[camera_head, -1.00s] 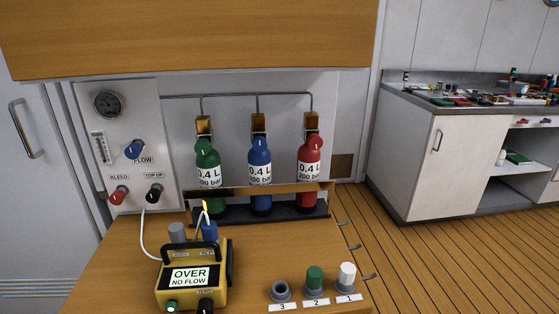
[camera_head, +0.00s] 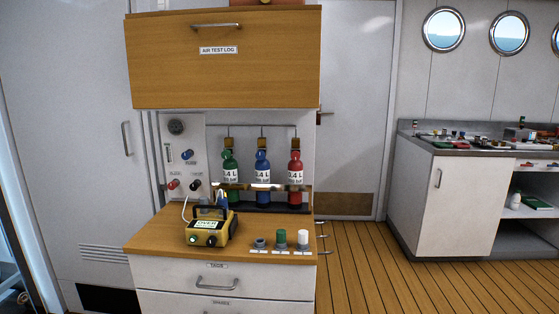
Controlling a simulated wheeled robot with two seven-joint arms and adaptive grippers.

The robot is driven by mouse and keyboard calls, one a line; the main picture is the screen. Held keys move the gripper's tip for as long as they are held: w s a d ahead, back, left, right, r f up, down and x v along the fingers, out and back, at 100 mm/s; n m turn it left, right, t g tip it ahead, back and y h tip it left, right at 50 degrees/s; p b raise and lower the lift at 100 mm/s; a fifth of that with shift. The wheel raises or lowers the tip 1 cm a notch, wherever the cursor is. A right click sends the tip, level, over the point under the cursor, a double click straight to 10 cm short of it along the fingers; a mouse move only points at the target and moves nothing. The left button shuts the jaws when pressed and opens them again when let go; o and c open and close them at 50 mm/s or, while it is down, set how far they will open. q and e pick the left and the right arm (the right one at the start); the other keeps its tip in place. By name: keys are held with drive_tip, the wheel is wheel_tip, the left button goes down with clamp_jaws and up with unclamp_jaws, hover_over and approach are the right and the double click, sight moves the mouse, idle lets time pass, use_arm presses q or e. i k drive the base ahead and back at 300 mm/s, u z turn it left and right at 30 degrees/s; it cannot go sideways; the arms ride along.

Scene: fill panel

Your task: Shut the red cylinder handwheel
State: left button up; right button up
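The red cylinder (camera_head: 295,172) stands upright at the right end of a row of three, beside the blue cylinder (camera_head: 262,175) and the green cylinder (camera_head: 230,170). A rail crosses in front of the cylinders. The red handwheel (camera_head: 295,142) seems to be the small red part at the top of the red cylinder; it is too small to tell whether it is open or shut. Neither of my grippers is in view.
A yellow meter (camera_head: 210,229) and several small fittings stand on the wooden counter (camera_head: 160,238). A gauge panel (camera_head: 183,130) is left of the cylinders. A wooden cabinet (camera_head: 225,75) overhangs them. Plank floor (camera_head: 355,260) is clear at the right, before another bench (camera_head: 445,200).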

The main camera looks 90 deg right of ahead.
sight(295, 155)
drive_tip(key=z, duration=0.1)
drive_tip(key=i, duration=1.25)
drive_tip(key=z, duration=0.95)
drive_tip(key=i, duration=0.85)
drive_tip(key=z, duration=1)
